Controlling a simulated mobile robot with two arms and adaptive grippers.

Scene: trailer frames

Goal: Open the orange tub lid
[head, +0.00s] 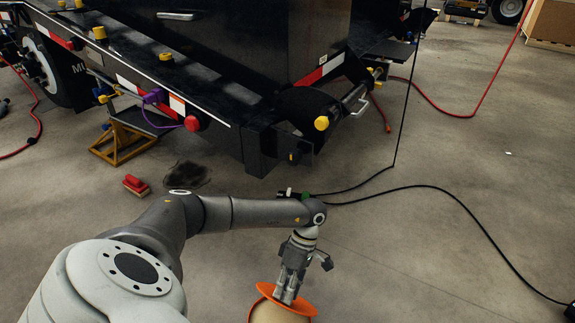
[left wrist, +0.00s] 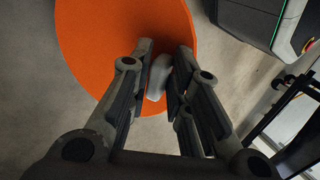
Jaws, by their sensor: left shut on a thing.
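The orange lid (head: 303,307) is a round, flat disc at the bottom edge of the head view, over a pale tan tub (head: 270,314) that is mostly cut off. My left gripper (head: 287,298) points down at the lid from above. In the left wrist view, the lid (left wrist: 110,40) fills the upper left, and my left gripper (left wrist: 162,80) is shut on a small grey handle (left wrist: 157,74) near its right edge. My right gripper is not in view.
A black trailer (head: 235,90) with yellow and red knobs fills the back. A yellow stand (head: 122,147) and a red brush (head: 136,185) are left of centre. A black cable (head: 440,190) crosses the floor at the right. Concrete floor (head: 450,260) is mostly free there.

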